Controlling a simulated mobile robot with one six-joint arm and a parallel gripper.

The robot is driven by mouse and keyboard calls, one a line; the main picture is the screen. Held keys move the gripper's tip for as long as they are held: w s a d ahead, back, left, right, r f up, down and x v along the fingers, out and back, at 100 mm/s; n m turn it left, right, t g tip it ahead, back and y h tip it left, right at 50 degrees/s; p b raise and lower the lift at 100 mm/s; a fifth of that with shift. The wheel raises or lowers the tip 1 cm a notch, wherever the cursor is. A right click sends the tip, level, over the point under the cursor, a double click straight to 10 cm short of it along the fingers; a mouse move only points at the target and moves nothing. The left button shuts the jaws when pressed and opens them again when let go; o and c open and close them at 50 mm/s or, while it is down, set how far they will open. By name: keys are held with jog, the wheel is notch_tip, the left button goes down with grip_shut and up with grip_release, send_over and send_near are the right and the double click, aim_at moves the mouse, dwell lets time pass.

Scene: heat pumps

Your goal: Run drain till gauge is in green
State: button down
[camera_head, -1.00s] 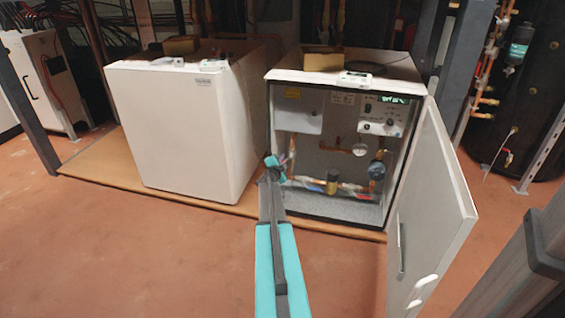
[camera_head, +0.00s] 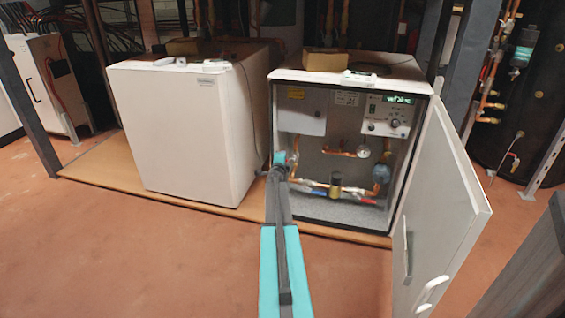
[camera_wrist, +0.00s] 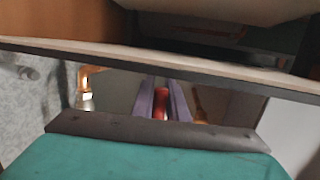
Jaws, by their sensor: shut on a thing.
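The heat pump cabinet (camera_head: 340,216) stands open in the head view, its door (camera_head: 441,205) swung out to the right. Inside are copper pipes and a small round white gauge (camera_head: 363,151); its needle and coloured zones are too small to read. My gripper (camera_wrist: 161,95) is at the left side of the cabinet opening. In the wrist view its two fingers are closed around a red handle (camera_wrist: 160,104), apparently a valve handle. My wrist and arm hide the handle in the head view. I cannot tell whether it is the drain's, or whether the valve is open.
A control panel with a lit green display (camera_head: 398,99) sits at the cabinet's upper right. A closed white cabinet (camera_head: 176,130) stands to the left. The open door bounds the right side. A dark tank (camera_head: 528,130) stands at far right. The floor (camera_head: 130,255) at front left is clear.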

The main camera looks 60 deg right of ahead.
jog(key=shift+s+d+r, duration=0.1)
jog(key=shift+d+r, duration=0.05)
jog(key=c, duration=1.7)
grip_release()
jog(key=shift+c, duration=0.2)
jog(key=p+v, duration=0.2)
jog(key=v, duration=1.2)
jog(key=shift+p, duration=0.4)
